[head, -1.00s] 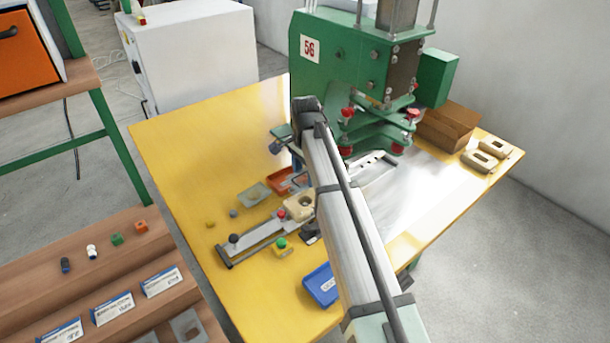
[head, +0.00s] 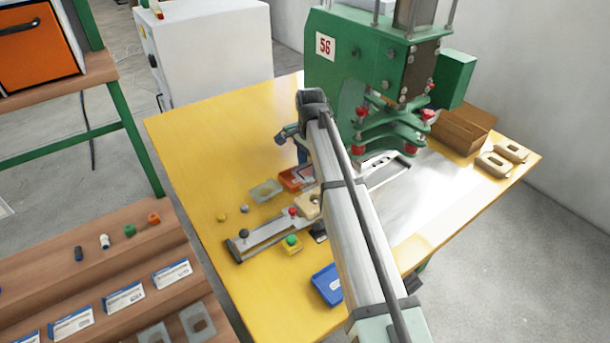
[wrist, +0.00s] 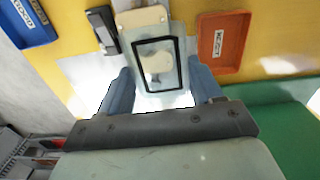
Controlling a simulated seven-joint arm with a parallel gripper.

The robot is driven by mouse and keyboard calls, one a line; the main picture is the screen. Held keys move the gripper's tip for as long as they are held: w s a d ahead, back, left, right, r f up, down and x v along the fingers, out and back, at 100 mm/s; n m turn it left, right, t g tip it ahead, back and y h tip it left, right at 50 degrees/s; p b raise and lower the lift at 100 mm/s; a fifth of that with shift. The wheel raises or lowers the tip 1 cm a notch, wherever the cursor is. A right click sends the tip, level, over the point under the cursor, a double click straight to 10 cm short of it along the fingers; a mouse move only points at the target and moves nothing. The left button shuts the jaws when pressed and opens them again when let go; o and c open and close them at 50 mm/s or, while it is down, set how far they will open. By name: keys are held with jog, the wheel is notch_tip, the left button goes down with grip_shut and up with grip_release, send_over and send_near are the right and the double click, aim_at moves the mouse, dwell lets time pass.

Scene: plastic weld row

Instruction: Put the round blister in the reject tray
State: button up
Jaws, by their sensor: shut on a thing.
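My gripper (wrist: 161,68) shows in the wrist view, its blue fingers on either side of a clear flat blister (wrist: 183,78), which they grip. The blister has a dark rectangular outline and a pale rounded patch within it. The orange reject tray (wrist: 235,66) lies just right of the right finger in the wrist view, apart from the blister. In the head view the tray (head: 285,181) stands left of my arm. My gripper (head: 301,160) is mostly hidden behind the arm there.
A beige nest (wrist: 141,18) on a slide lies beyond the blister. A blue tray (head: 326,284) is near the front. The green press (head: 372,70) stands behind my arm.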

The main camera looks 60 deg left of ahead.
jog(key=w+a+f, duration=0.1)
jog(key=w+a, duration=0.3)
jog(key=a, duration=0.8)
jog(key=shift+d+f, duration=0.15)
jog(key=shift+f, duration=2.35)
jog(key=shift+d+f, duration=0.1)
jog(key=shift+f, duration=2.4)
jog(key=shift+f, duration=0.1)
jog(key=o, duration=0.9)
jog(key=shift+c, duration=0.2)
notch_tip(320, 180, up, 12)
